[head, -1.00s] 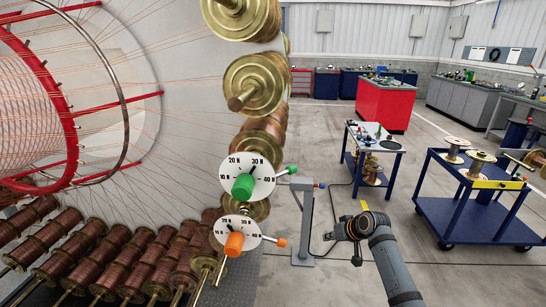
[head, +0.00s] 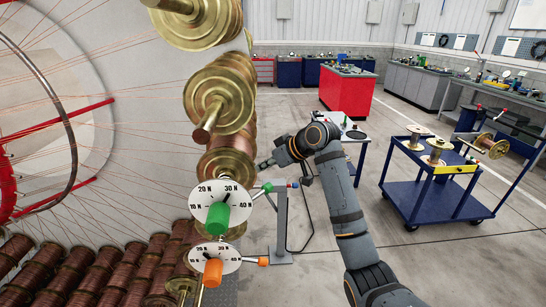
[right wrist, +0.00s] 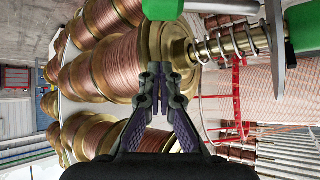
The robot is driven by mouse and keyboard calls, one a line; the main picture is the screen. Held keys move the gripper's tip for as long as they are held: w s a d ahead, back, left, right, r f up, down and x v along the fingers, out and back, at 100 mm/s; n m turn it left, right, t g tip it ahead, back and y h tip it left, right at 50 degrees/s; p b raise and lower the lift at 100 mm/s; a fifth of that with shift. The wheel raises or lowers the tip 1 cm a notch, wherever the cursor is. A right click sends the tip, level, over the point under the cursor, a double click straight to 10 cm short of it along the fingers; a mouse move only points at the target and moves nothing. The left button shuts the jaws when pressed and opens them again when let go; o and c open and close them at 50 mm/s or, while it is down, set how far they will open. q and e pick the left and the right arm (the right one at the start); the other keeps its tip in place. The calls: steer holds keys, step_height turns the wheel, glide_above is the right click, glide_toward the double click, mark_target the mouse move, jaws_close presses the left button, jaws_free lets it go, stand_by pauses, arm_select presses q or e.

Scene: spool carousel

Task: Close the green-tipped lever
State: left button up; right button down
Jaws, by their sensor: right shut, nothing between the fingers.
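The green-tipped lever (head: 267,187) sticks out to the right of the upper white dial (head: 208,208), which has a green knob (head: 217,217). In the right wrist view its green tip (right wrist: 163,8) is at the top edge, partly cut off, with a grey bar running right from it. My right gripper (head: 260,166) is just above the lever in the head view, pointing left at the brass spools. In the right wrist view its fingers (right wrist: 159,72) are together and empty, apart from the green tip. My left gripper is not in view.
An orange-tipped lever (head: 262,261) and orange knob (head: 212,271) sit below. A grey post (head: 282,225) stands right of the dials. Brass spools (head: 219,100) line the carousel edge.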

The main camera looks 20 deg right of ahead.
mark_target(267, 184)
steer(key=p+x, duration=0.1)
steer(key=x, duration=0.2)
steer(key=shift+a, duration=0.1)
steer(key=s+d+f, duration=0.1)
steer(key=s+d+p, duration=0.1)
steer(key=shift+s+f+p, duration=0.3)
steer(key=shift+s+f, duration=0.05)
steer(key=shift+s, duration=0.05)
steer(key=shift+s+f, duration=0.2)
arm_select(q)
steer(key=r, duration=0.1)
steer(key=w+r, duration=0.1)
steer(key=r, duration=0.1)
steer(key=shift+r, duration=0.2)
arm_select(e)
steer(key=shift+w+a, duration=0.1)
steer(key=shift+w, duration=0.05)
